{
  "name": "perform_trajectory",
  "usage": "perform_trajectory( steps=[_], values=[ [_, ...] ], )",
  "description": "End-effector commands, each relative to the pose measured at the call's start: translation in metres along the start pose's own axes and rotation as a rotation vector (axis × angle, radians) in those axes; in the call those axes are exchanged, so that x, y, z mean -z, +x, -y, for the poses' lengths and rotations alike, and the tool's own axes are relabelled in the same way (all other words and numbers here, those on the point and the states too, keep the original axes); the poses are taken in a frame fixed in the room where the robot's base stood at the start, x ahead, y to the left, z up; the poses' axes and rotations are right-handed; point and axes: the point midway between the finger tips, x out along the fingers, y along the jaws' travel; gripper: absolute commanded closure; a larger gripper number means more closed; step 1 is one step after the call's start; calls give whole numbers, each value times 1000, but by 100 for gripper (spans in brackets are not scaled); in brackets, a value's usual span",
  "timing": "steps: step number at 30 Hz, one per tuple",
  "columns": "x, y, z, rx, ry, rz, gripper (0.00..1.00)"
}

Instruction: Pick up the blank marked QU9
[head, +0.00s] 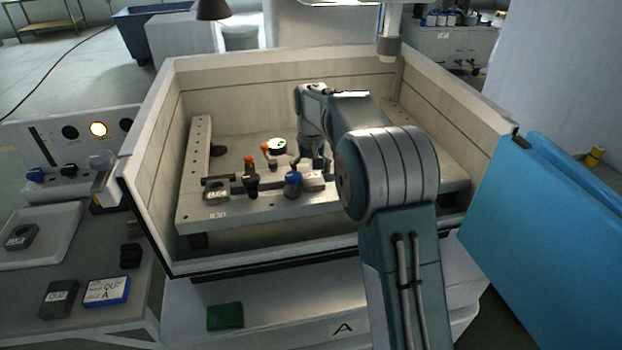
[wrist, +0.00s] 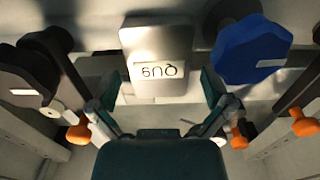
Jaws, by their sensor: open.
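The blank marked QU9 (wrist: 158,50) is a grey metal block with a pale label, upside down in the wrist view. My gripper (wrist: 160,90) is open, with one teal fingertip on each side of the blank's near end. I cannot tell whether either fingertip touches it. In the head view my gripper (head: 318,168) is low over the work table inside the tank, by a pale block (head: 313,181) whose label is not readable there.
A blue knob (wrist: 252,48) stands close right of the blank and a dark knob (wrist: 22,75) stands left. Orange-tipped clamps (head: 250,162) and another labelled block (head: 216,191) are on the table (head: 330,202). Tank walls (head: 150,185) surround it. More blocks (head: 58,298) lie outside at left.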

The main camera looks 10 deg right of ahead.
Motion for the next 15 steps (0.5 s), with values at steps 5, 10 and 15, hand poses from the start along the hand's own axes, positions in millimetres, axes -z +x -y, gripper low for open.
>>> perform_trajectory(
  steps=[5,10,15],
  values=[
    [0,11,0,0,0,0,0],
    [0,10,0,0,0,0,0],
    [0,10,0,0,0,0,76]
  ],
)
